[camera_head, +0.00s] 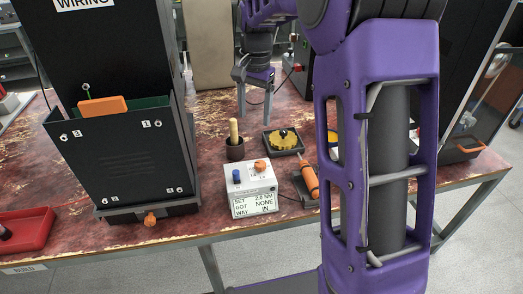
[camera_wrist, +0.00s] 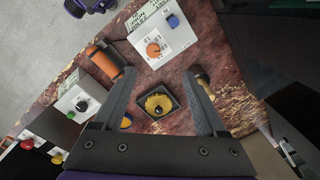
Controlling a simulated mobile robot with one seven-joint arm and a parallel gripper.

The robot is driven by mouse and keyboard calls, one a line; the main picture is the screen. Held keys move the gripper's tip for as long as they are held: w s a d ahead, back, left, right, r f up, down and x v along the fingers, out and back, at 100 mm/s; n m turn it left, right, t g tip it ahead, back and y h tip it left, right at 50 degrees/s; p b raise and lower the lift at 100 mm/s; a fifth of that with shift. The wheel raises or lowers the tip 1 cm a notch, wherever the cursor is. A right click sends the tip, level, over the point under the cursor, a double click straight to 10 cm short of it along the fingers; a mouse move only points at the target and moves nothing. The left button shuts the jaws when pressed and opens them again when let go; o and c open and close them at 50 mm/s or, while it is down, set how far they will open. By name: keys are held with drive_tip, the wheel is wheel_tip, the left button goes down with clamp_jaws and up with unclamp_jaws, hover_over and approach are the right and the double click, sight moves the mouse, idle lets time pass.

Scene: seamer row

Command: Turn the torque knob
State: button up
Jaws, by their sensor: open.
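A white control box (camera_head: 252,190) stands on the table in the head view. Its front display reads SET 2.0 NM, GOT NONE, WAY IN. On its top are an orange knob (camera_head: 261,165) with scale marks and a blue knob (camera_head: 237,176). Which one is the torque knob is not readable. The wrist view shows the box (camera_wrist: 182,42), the orange knob (camera_wrist: 153,49) and the blue knob (camera_wrist: 171,20) beyond the fingertips. My gripper (camera_head: 255,114) is open and empty, fingers pointing down behind the box in the head view. Its spread fingers also show in the wrist view (camera_wrist: 159,76).
A dark tray with a yellow piece (camera_head: 283,139), a brown cup with a wooden handle (camera_head: 234,142) and an orange-handled tool (camera_head: 309,181) stand close around the box. A tall black cabinet (camera_head: 115,150) is at left. Table surface is free between cabinet and box.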

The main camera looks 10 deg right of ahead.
sight(260, 163)
drive_tip(key=f+b, duration=0.1)
drive_tip(key=f, duration=0.5)
drive_tip(key=d+f+b, duration=0.1)
drive_tip(key=f, duration=1)
drive_tip(key=shift+w+d+f+b, duration=0.3)
drive_tip(key=shift+b, duration=0.1)
clamp_jaws()
